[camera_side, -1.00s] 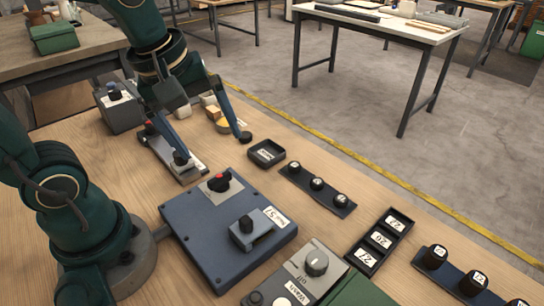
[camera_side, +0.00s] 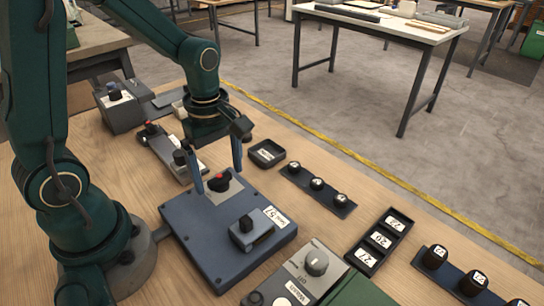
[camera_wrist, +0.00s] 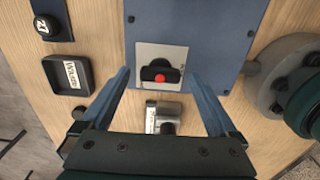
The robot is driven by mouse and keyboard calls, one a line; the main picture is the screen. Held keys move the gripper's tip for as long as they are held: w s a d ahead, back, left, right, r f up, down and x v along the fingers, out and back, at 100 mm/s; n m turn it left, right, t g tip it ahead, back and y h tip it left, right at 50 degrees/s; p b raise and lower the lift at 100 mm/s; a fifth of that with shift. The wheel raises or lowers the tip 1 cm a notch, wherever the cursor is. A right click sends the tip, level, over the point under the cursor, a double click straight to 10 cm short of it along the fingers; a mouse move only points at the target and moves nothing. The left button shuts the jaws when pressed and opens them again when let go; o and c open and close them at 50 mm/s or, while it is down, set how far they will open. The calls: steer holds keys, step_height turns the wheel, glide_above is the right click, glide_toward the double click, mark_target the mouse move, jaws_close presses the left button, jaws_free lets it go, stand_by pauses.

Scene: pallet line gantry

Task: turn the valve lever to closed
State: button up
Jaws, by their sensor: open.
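A blue box (camera_side: 190,228) lies on the wooden bench and also fills the top middle of the wrist view (camera_wrist: 215,30). On it is a pale plate with a short black lever with a red end (camera_side: 220,180), which I take to be the valve lever. The lever also shows in the wrist view (camera_wrist: 150,73), lying roughly crosswise. My gripper (camera_side: 218,182) is open and empty, pointing down over the plate. In the wrist view my gripper (camera_wrist: 159,76) has one finger on each side of the lever, apart from it. The plate's markings are too small to read.
A block with a black knob (camera_side: 247,229) sits on the same box. A long grey device (camera_side: 165,150) lies behind. A small black tray (camera_side: 267,153) and a knob strip (camera_side: 317,186) lie right. A grey unit with a dial (camera_side: 316,263) is in front.

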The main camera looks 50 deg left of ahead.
steer(key=shift+f, duration=0.15)
steer(key=c, duration=1.4)
steer(key=shift+m, duration=0.4)
steer(key=m, duration=0.8)
steer(key=shift+m, duration=0.3)
steer(key=m, duration=0.8)
steer(key=shift+m, duration=0.4)
